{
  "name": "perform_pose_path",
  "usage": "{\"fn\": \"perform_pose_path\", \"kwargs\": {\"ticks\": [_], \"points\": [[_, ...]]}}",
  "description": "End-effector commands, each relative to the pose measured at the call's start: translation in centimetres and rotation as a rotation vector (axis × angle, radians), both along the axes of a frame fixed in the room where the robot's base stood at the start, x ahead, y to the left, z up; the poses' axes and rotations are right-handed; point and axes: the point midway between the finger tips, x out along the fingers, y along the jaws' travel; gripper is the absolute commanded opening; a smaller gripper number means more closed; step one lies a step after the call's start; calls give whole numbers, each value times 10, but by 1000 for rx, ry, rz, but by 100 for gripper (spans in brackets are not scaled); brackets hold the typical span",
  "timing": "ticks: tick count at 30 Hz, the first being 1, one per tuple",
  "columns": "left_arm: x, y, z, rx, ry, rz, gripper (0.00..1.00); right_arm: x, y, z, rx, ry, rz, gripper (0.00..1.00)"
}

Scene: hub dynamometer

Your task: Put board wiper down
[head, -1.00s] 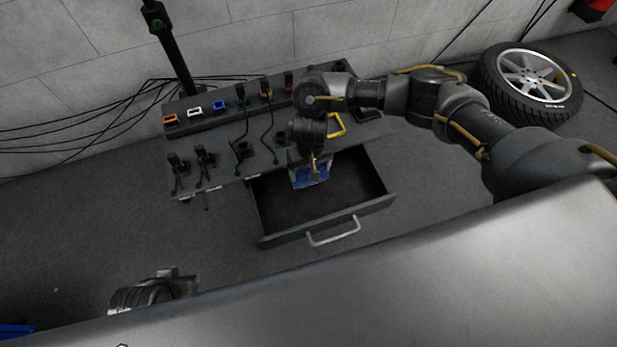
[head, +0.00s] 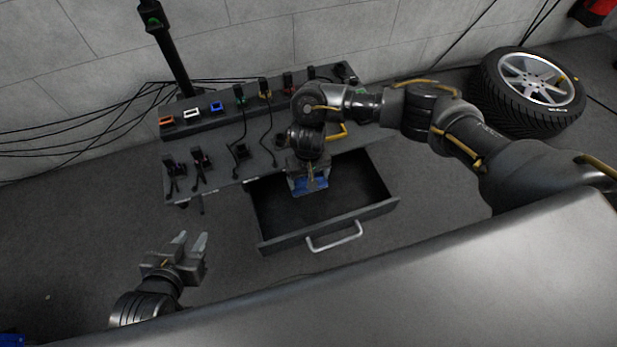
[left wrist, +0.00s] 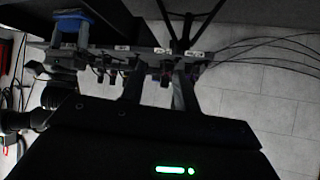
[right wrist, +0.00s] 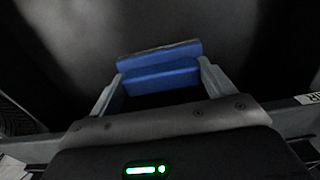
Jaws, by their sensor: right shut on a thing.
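The board wiper (head: 312,187) is a blue block with a grey layer along one side. My right gripper (head: 307,180) is shut on it, over the open drawer (head: 345,222) in the head view. In the right wrist view the wiper (right wrist: 160,76) sits between the two grey fingers, with dark drawer space beyond it. It also shows in the left wrist view (left wrist: 72,20), at the upper left. I cannot tell whether it touches the drawer floor. My left gripper (head: 190,243) is open and empty, left of the drawer and apart from everything.
The dark bench (head: 215,165) above the drawer carries several plugs, cables and coloured sockets. The drawer's light handle (head: 334,237) faces the front. A wheel with a tyre (head: 530,90) lies at the back right. The floor left of the drawer is clear.

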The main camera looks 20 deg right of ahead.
Motion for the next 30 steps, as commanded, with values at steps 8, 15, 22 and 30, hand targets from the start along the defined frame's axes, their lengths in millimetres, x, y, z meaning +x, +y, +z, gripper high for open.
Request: {"fn": "perform_pose_path", "kwargs": {"ticks": [8, 15, 22, 30], "points": [[-1, 2, -1, 4, 13, 4, 31, 0, 0, -2, 0, 1, -1, 63], [-2, 2, -2, 6, 19, 6, 31, 0, 0, -2, 0, 0, -1, 100], [-1, 2, -3, 6, 15, 3, 31, 0, 0, 0, 0, -1, 1, 100], [-27, 25, -20, 66, 219, 61, 31, 0, 0, 20, -1, -1, 0, 100]]}}
